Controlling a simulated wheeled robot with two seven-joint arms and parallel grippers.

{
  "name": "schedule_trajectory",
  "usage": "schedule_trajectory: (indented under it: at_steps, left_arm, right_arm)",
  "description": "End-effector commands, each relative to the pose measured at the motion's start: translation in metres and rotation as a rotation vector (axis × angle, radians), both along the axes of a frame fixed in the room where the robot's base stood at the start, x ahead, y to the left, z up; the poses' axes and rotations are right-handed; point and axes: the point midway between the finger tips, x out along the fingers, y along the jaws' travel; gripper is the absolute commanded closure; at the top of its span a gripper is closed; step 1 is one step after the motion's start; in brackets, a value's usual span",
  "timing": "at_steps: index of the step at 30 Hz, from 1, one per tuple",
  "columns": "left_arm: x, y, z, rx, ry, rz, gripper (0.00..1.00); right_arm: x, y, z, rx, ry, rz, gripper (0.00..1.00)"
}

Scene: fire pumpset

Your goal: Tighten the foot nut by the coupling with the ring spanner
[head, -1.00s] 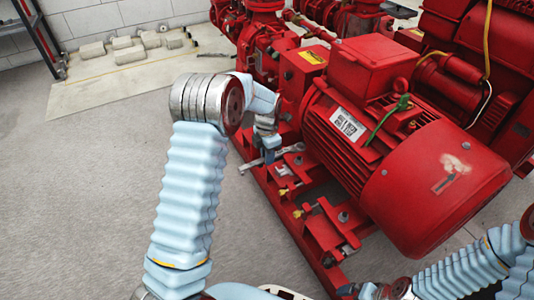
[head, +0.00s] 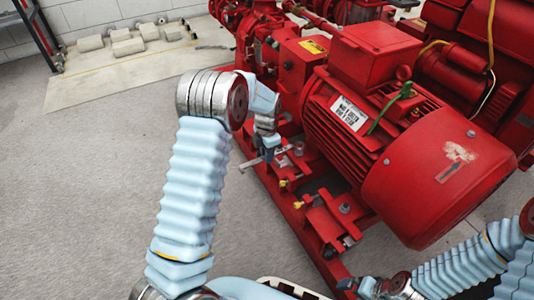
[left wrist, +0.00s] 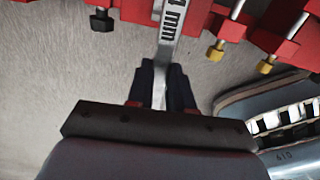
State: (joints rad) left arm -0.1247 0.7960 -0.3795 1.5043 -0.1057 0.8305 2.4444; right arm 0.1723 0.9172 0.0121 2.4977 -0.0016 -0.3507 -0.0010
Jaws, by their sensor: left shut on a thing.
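The red motor (head: 345,130) stands on a red base frame (head: 285,208). My left gripper (head: 267,152) is low beside the motor's coupling end, over the frame's left edge. It is shut on the grey ring spanner (head: 249,164), whose near end sticks out to the left. In the left wrist view, the dark fingers (left wrist: 161,88) close around the spanner shank (left wrist: 171,38), which carries a "mm" marking and runs up out of the picture. The spanner's far end and the foot nut by the coupling are hard to make out, so I cannot tell whether they touch.
Another motor foot with a bolt (head: 344,208) sits nearer on the frame. Yellow-tipped (left wrist: 215,51) and black-tipped (left wrist: 102,20) bolts project close to the left gripper. Red pump pipework (head: 262,35) stands behind. The concrete floor (head: 90,190) at left is clear.

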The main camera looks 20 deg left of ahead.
Motion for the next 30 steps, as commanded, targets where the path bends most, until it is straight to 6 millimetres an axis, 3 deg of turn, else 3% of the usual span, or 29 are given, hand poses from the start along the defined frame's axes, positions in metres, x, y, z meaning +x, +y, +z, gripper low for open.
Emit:
schedule_trajectory:
  at_steps: [30]
  left_arm:
    - [0.0,0.0,-0.025,0.0,0.0,0.0,1.0]
  right_arm:
    - [0.0,0.0,-0.013,0.0,0.0,0.0,0.0]
